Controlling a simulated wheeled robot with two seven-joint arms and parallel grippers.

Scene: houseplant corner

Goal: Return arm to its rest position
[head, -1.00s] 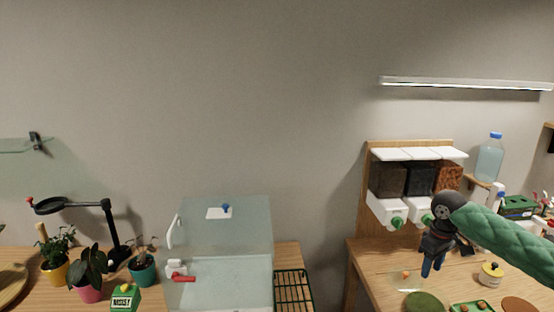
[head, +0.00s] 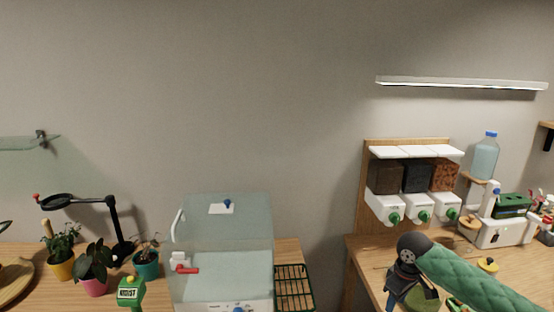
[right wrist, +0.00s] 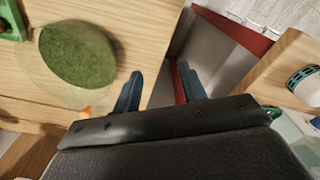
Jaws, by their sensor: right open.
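My right arm, in a green quilted sleeve, comes in from the right in the head view. Its gripper (head: 395,296) points down over the front left part of the right-hand table (head: 372,262). In the right wrist view the two blue fingers of the right gripper (right wrist: 160,88) are apart with nothing between them. They hang over the table's edge, with the floor gap beyond. My left gripper is not in view.
A glass cabinet (head: 222,250), a green wire rack (head: 293,286) and potted plants (head: 94,268) are at left. A gap separates the tables.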

